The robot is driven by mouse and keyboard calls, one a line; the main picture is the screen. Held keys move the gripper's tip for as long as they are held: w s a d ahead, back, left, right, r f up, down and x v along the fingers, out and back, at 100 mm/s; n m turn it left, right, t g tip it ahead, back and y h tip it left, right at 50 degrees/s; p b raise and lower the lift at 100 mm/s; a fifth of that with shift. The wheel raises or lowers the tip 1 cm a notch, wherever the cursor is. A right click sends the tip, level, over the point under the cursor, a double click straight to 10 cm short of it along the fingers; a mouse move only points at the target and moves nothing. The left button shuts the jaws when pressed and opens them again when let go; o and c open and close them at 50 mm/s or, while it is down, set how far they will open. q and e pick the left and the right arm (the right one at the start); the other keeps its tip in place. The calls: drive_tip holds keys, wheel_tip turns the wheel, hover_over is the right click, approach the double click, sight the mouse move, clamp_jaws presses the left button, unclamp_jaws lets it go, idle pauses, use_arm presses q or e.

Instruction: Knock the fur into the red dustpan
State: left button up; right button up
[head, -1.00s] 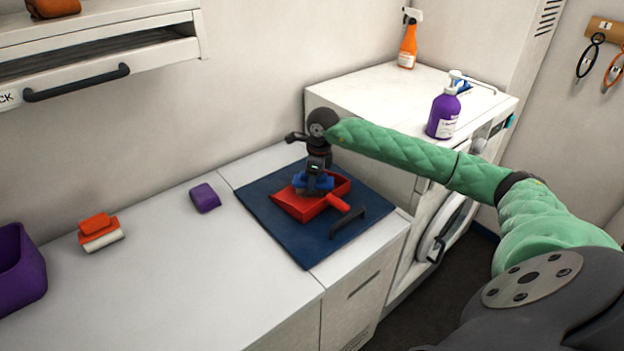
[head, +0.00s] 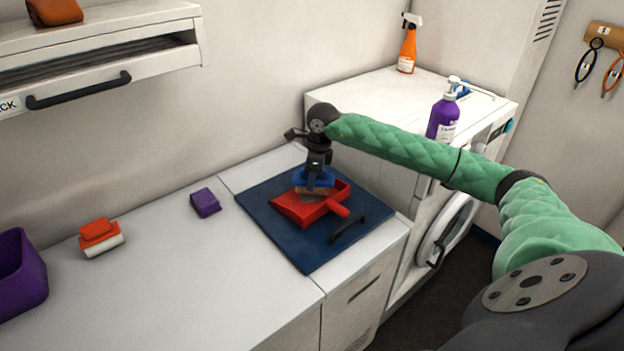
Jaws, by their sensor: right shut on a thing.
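The red dustpan (head: 293,210) lies on a dark blue mat (head: 297,247) on the counter, its handle pointing to the right and front. My right gripper (head: 318,170) points down over the dustpan and is shut on a blue brush (head: 303,179). The brush is over the dustpan's back part, with a brownish underside just above or touching the pan; I cannot tell which. A greyish patch under the brush may be fur, but it is too small to be sure. My left gripper is not in view.
An orange-and-white brush (head: 100,238), a purple block (head: 205,203) and a purple bin (head: 20,272) are on the left counter. Purple (head: 443,118) and orange (head: 407,46) bottles stand on the washer. The middle counter is clear.

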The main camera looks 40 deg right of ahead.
drive_tip(key=shift+r+p, duration=0.35)
drive_tip(key=shift+r, duration=1.1)
